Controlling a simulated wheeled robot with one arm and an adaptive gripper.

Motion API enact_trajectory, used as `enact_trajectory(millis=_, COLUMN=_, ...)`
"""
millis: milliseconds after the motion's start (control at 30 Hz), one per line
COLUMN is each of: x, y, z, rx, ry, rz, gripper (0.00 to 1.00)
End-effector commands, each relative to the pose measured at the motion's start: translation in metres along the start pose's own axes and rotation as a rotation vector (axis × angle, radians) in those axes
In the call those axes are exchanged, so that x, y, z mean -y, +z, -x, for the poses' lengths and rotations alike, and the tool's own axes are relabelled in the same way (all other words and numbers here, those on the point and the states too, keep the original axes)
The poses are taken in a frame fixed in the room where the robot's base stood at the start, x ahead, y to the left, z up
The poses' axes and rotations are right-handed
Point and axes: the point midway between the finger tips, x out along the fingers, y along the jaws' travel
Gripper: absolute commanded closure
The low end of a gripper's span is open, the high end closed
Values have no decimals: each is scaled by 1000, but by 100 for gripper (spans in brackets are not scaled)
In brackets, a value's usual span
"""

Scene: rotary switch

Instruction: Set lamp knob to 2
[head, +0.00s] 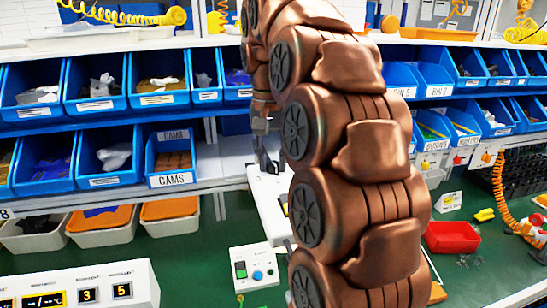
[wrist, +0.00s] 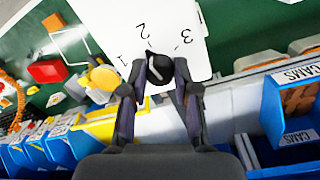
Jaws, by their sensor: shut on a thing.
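A white panel (wrist: 165,20) with the marks 1, 2 and 3 fills the top middle of the wrist view. A dark knob (wrist: 158,78) sits at its near edge in that view, below the marks. My gripper (wrist: 160,70) is shut on the knob, one dark finger on each side. The fingers cover part of the knob, and I cannot tell for certain which mark it points to. In the head view my gripper (head: 265,158) is at the white panel box (head: 270,203); my arm covers much of that box and the knob is not clear there.
A yellow round thing (wrist: 103,78) is beside the panel in the wrist view. Blue bins (head: 95,80) line the shelves. A control box with buttons (head: 255,268), a display box (head: 75,290) and a red tray (head: 452,237) stand on the green bench.

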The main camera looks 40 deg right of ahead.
Motion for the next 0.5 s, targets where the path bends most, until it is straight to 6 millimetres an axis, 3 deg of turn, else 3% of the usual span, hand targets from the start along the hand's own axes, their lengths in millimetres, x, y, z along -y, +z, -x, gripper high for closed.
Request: enact_trajectory(millis=500, x=0, y=0, z=0, rx=10, ry=0, rz=-213, gripper=100)
